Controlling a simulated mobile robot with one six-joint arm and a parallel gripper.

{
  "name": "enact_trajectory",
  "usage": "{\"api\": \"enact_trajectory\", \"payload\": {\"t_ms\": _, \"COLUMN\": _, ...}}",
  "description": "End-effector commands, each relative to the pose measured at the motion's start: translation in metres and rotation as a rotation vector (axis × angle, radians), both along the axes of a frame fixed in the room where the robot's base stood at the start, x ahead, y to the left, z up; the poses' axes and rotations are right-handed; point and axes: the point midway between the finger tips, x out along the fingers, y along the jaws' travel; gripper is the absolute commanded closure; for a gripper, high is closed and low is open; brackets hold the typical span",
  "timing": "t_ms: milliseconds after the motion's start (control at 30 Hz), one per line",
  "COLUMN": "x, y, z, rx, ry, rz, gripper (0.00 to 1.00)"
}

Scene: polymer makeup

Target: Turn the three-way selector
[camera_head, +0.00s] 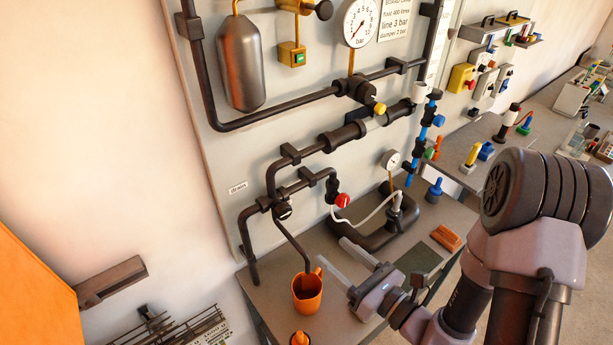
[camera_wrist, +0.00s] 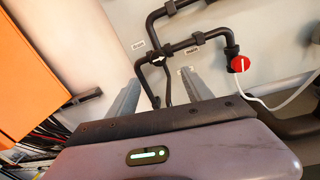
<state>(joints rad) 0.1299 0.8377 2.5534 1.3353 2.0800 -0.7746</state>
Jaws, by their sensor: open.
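A dark round fitting with a small white pointer (camera_head: 283,211) sits at a pipe junction on the panel. It looks like the three-way selector, and in the wrist view the junction with its white pointer (camera_wrist: 158,61) shows between the finger tips, with small labels around it. A red knob (camera_head: 342,200) is on a pipe end to its right; in the wrist view the red knob (camera_wrist: 240,64) carries a white line. My gripper (camera_head: 330,249) is open and empty, below and right of the junction, apart from it. Its two pale fingers (camera_wrist: 160,78) point towards the panel.
An orange jug (camera_head: 307,292) stands on the bench under the drain pipe, close to my fingers. A white hose (camera_head: 372,215) and a small gauge (camera_head: 390,160) are to the right. An orange panel (camera_wrist: 30,70) is at the left. The wall left of the panel is bare.

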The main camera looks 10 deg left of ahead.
Motion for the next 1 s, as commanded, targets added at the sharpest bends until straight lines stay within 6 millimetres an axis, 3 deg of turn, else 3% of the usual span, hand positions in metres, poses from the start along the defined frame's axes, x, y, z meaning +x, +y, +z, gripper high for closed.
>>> {"api": "enact_trajectory", "payload": {"t_ms": 133, "x": 0.013, "y": 0.019, "z": -0.009, "rx": -0.001, "ry": -0.003, "rz": -0.002, "gripper": 0.41}}
{"api": "enact_trajectory", "payload": {"t_ms": 400, "x": 0.059, "y": 0.086, "z": -0.001, "rx": 0.001, "ry": 0.001, "rz": 0.002, "gripper": 0.41}}
{"api": "enact_trajectory", "payload": {"t_ms": 600, "x": 0.086, "y": 0.123, "z": -0.002, "rx": 0.002, "ry": 0.001, "rz": -0.001, "gripper": 0.41}}
{"api": "enact_trajectory", "payload": {"t_ms": 800, "x": 0.098, "y": 0.139, "z": -0.003, "rx": 0.001, "ry": 0.003, "rz": -0.003, "gripper": 0.41}}
{"api": "enact_trajectory", "payload": {"t_ms": 1000, "x": 0.1, "y": 0.141, "z": -0.003, "rx": 0.001, "ry": 0.003, "rz": -0.003, "gripper": 0.41}}
